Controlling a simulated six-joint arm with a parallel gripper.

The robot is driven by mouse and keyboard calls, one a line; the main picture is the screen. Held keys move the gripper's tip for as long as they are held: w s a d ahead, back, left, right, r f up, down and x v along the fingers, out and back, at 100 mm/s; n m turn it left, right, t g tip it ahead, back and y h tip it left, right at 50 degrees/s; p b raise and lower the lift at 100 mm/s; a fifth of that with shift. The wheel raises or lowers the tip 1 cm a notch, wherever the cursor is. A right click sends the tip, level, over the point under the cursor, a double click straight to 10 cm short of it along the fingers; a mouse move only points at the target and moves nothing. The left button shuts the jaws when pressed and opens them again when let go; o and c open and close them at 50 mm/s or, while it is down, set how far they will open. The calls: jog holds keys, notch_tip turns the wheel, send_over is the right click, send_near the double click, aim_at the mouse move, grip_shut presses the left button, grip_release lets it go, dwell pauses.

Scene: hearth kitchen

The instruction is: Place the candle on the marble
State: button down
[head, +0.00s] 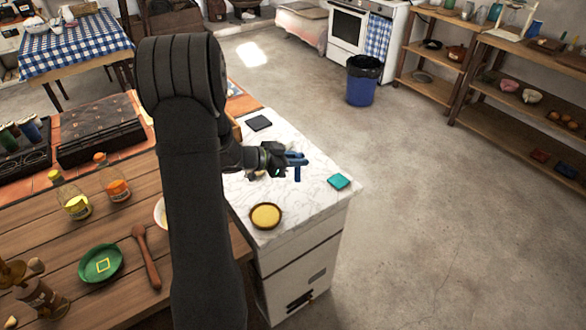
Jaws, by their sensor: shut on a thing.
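The white, grey-veined marble top (312,205) covers the cabinet at the centre. My gripper (295,160) is over the marble, reaching in from the left with blue parts at its tip. It is shut on a small, slim blue thing, apparently the candle (297,174), which hangs upright below the tip. Its outline blends with the blue jaw parts. I cannot tell whether its lower end touches the marble.
On the marble are a teal square (339,181), a dark square (259,123) and a round brown dish with yellow filling (266,215). The wooden counter at left holds bottles (113,180), a green plate (101,263) and a wooden spoon (146,257). Marble between the dish and teal square is clear.

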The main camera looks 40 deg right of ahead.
jog(key=shift+w+a+f, duration=0.1)
jog(key=shift+w+f, duration=0.1)
jog(key=shift+f, duration=0.6)
jog(key=shift+w+a+f, duration=0.1)
jog(key=shift+w+f, duration=0.15)
jog(key=shift+f, duration=0.55)
jog(key=shift+w+f, duration=0.2)
jog(key=shift+f, duration=0.6)
jog(key=c, duration=1.3)
grip_release()
jog(key=shift+f, duration=0.15)
jog(key=shift+c, duration=0.2)
jog(key=shift+a+r, duration=0.2)
jog(key=shift+r, duration=0.05)
jog(key=v, duration=1.1)
jog(key=shift+a, duration=0.25)
jog(key=shift+w+r, duration=0.1)
jog(key=shift+w, duration=0.05)
